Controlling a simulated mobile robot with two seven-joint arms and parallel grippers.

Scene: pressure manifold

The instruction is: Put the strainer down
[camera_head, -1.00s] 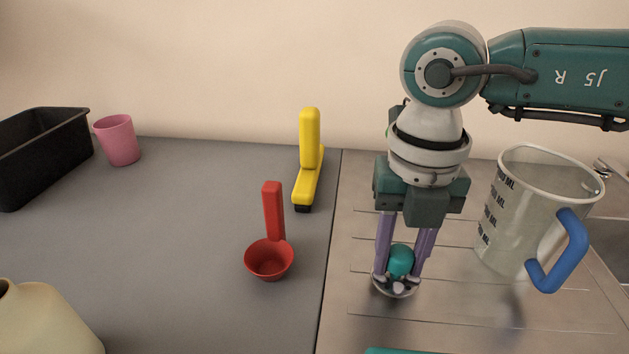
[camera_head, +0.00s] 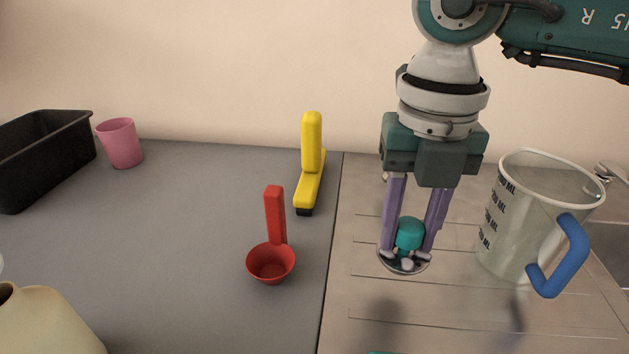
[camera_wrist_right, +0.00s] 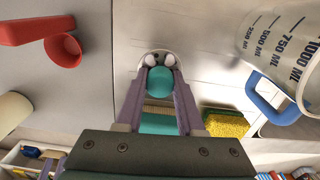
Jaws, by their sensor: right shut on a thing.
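The strainer is a small metal disc (camera_head: 404,266) with a teal knob (camera_head: 410,234). My right gripper (camera_head: 409,245) is shut on the knob, pointing down, and holds the strainer above the ribbed metal drainboard (camera_head: 450,325). A shadow lies on the board below it. In the right wrist view the teal knob (camera_wrist_right: 160,82) sits between the two purple fingers, with the disc's pale rim partly showing beyond it.
A clear measuring jug (camera_head: 515,225) with a blue handle stands right of the strainer. A yellow sponge (camera_wrist_right: 226,123) shows in the wrist view.

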